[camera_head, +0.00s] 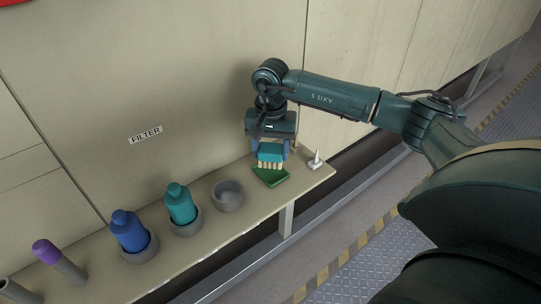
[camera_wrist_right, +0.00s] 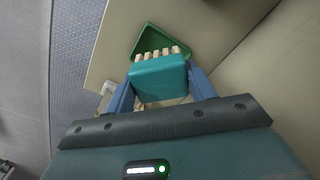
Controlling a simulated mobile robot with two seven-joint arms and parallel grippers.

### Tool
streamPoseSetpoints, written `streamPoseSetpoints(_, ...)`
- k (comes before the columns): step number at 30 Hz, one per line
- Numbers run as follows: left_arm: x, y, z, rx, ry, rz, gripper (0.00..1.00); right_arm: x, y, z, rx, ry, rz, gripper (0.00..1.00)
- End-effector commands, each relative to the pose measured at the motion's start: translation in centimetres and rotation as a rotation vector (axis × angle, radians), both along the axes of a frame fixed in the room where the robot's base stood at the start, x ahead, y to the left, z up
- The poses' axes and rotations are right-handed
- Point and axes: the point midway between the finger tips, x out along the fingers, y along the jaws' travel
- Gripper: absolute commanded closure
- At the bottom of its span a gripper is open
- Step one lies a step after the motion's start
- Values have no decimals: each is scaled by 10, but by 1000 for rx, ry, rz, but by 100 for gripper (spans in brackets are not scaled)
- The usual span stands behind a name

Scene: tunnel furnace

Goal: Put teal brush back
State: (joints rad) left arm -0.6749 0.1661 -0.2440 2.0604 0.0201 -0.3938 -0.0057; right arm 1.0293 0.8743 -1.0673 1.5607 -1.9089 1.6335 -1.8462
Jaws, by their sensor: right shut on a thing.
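The teal brush (camera_head: 270,153) has a teal block and pale bristle tufts pointing down. My right gripper (camera_head: 270,150) is shut on its teal block, one blue finger on each side. The brush also shows in the right wrist view (camera_wrist_right: 158,78) between the two fingers (camera_wrist_right: 162,90). A green tray (camera_head: 271,177) lies on the shelf right below the bristles, and its rim shows beyond the brush in the right wrist view (camera_wrist_right: 143,38). I cannot tell whether the bristles touch the tray. My left gripper is not in view.
On the shelf (camera_head: 262,211), left of the tray, stand an empty grey cup (camera_head: 228,196), a teal bottle (camera_head: 180,204), a blue bottle (camera_head: 129,231) and a purple-topped cylinder (camera_head: 47,253). A small white cone-shaped thing (camera_head: 316,161) stands at the right end. The wall is close behind.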

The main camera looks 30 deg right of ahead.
Motion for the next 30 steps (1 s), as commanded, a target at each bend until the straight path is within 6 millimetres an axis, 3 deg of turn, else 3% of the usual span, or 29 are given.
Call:
streamPoseSetpoints(5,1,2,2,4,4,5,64,-1,0,-25,0,4,1,70)
streamPoseSetpoints(16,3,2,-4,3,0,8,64,0,0,-32,-1,1,1,70)
streamPoseSetpoints(17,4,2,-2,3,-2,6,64,0,0,-31,-1,1,1,45)
streamPoseSetpoints(24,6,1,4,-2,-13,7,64,0,0,-30,0,1,1,25)
streamPoseSetpoints(30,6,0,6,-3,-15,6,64,0,0,-30,0,1,0,24)
